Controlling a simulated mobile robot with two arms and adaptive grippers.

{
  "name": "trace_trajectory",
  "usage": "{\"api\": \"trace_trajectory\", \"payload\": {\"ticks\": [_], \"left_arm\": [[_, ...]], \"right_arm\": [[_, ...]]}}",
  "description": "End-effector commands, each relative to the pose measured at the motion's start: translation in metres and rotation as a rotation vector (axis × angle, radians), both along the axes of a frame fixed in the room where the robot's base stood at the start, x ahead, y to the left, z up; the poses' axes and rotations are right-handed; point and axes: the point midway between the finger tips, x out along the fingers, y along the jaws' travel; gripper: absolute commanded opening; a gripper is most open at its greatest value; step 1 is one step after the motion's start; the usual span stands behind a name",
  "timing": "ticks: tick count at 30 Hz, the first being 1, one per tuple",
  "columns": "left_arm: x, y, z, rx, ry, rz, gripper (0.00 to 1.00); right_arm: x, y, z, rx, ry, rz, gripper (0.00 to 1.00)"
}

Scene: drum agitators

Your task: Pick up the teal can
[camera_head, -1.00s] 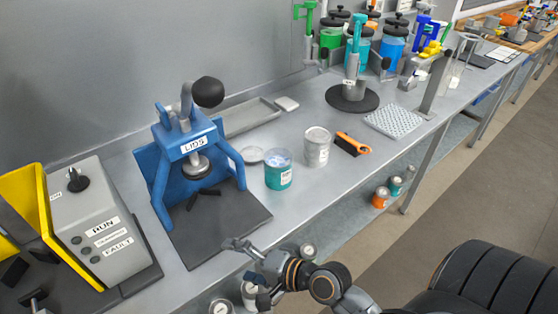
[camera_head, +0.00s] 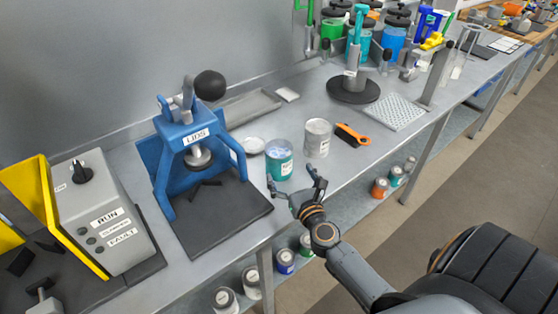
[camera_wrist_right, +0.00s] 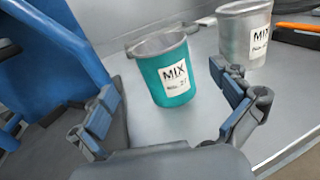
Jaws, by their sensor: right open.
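The teal can (camera_head: 279,161) stands upright on the grey bench, to the right of the blue lid press. In the right wrist view the can (camera_wrist_right: 167,79) carries a white "MIX" label and its top looks open. My right gripper (camera_head: 292,184) is open and empty at the bench's front edge, just in front of the can. In the right wrist view the fingers of my right gripper (camera_wrist_right: 170,108) are spread, with the can ahead between them, not gripped. My left gripper is not in view.
A silver can (camera_head: 317,138) stands close to the right of the teal can, with an orange-handled brush (camera_head: 352,135) beyond it. A lid (camera_head: 251,146) lies behind the teal can. The blue press (camera_head: 196,150) stands to the left. More cans (camera_head: 284,262) sit on the lower shelf.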

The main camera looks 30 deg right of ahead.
Motion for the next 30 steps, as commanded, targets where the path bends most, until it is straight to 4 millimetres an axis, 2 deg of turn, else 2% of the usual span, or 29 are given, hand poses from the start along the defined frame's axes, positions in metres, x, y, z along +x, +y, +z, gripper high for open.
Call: {"api": "trace_trajectory", "payload": {"ticks": [3, 11, 20, 29, 30], "left_arm": [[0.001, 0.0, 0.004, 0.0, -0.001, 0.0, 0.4], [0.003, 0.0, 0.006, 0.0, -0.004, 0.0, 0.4], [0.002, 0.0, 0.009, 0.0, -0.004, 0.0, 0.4], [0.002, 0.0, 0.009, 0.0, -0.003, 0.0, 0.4], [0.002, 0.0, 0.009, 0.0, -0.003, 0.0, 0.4]], "right_arm": [[0.022, -0.005, 0.002, -0.003, 0.0, 0.001, 1.0], [0.043, -0.01, 0.001, -0.003, 0.0, 0.002, 1.0], [0.083, -0.021, 0.001, -0.004, 0.0, 0.003, 1.0], [0.089, -0.023, 0.001, -0.004, 0.001, 0.003, 1.0], [0.089, -0.023, 0.001, -0.004, 0.001, 0.003, 0.96]]}}
